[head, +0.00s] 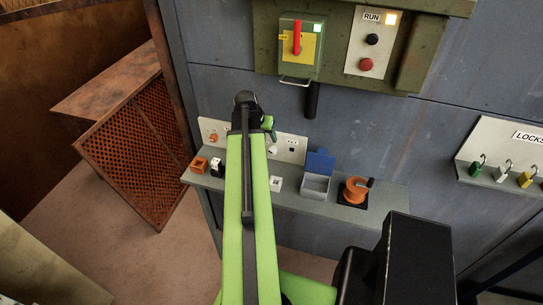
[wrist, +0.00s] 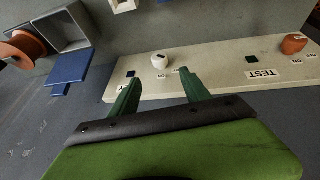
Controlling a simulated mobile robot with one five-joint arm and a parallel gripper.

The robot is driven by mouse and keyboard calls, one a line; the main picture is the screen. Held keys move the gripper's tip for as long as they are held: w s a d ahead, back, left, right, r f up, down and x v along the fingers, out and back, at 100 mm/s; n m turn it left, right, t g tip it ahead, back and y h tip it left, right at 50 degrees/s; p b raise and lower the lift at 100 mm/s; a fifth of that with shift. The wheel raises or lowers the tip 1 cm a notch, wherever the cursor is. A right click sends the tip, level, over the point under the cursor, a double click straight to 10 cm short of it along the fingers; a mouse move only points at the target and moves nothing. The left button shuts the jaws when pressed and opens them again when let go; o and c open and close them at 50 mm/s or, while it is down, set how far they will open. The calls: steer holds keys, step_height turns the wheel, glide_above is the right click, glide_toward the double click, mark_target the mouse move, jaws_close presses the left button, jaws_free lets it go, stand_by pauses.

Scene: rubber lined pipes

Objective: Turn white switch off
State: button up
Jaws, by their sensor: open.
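The white switch (wrist: 160,61) is a small round knob on a pale panel (wrist: 225,72). In the wrist view it shows just beyond the gap between my fingertips, apart from them as far as I can tell. Small labels beside it are partly hidden by my fingers. My gripper (wrist: 158,76) is open and empty, with two green fingers pointing at the panel. In the head view my gripper (head: 268,124) is mostly hidden behind my arm; the white switch (head: 272,150) shows just below it.
An orange knob (wrist: 294,43) sits on the same panel by a TEST label. The shelf below holds an orange block (head: 199,165), a grey bin with a blue lid (head: 316,184) and an orange spool (head: 355,190). A red-handled switch box (head: 300,45) hangs above.

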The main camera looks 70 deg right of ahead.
mark_target(271, 149)
steer(key=b+x, duration=0.9)
steer(key=x, duration=0.2)
steer(key=shift+f, duration=0.2)
steer(key=shift+r, duration=0.15)
steer(key=shift+c, duration=0.3)
jaws_close()
